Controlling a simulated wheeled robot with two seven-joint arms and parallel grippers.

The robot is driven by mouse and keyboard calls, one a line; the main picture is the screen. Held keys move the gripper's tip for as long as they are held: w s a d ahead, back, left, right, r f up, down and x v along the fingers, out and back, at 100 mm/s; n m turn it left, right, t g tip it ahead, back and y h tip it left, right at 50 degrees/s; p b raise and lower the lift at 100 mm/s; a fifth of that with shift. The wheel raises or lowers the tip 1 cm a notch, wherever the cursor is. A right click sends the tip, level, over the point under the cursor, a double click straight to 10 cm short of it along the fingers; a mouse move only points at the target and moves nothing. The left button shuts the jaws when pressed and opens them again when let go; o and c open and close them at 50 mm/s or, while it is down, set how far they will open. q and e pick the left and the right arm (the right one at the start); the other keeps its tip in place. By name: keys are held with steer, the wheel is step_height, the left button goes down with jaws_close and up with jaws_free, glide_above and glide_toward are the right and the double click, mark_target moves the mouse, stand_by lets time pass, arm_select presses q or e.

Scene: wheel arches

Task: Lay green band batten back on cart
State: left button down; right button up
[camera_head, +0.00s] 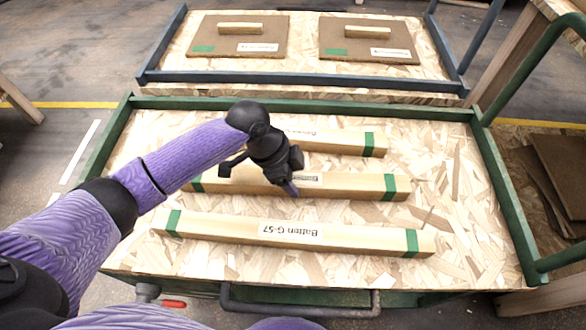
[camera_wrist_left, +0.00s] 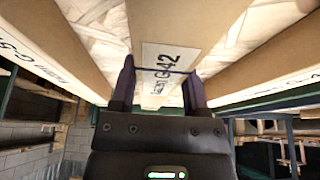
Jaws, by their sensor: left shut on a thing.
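Three wooden battens with green bands lie along the green-framed cart (camera_head: 455,245). My left gripper (camera_head: 288,187) is shut on the middle batten (camera_head: 345,185) near its label. In the left wrist view this batten (camera_wrist_left: 180,25) runs between the two fingers (camera_wrist_left: 160,75), with a label ending in 42. The batten is level with the other two; I cannot tell whether it touches the cart top. The near batten (camera_head: 355,234) is labelled Batten G-57. The far batten (camera_head: 340,140) is partly hidden by my left gripper. My right gripper is not in view.
A blue-framed cart (camera_head: 300,78) stands behind, with two brown boards (camera_head: 238,36) (camera_head: 368,40), each bearing a small wooden block. The green cart has a handle (camera_head: 300,308) at the front and an upright rail at the right. Its right end is bare.

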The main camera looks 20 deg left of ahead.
arm_select(q)
steer(key=c, duration=0.5)
jaws_free()
steer(key=o, duration=0.5)
steer(key=p+v, duration=0.5)
steer(key=v, duration=0.4)
steer(key=shift+r+p, duration=0.1)
steer(key=shift+p, duration=0.2)
steer(key=shift+s+a+r, duration=0.1)
steer(key=shift+a+r, duration=0.1)
steer(key=shift+r, duration=0.1)
steer(key=shift+f, duration=0.1)
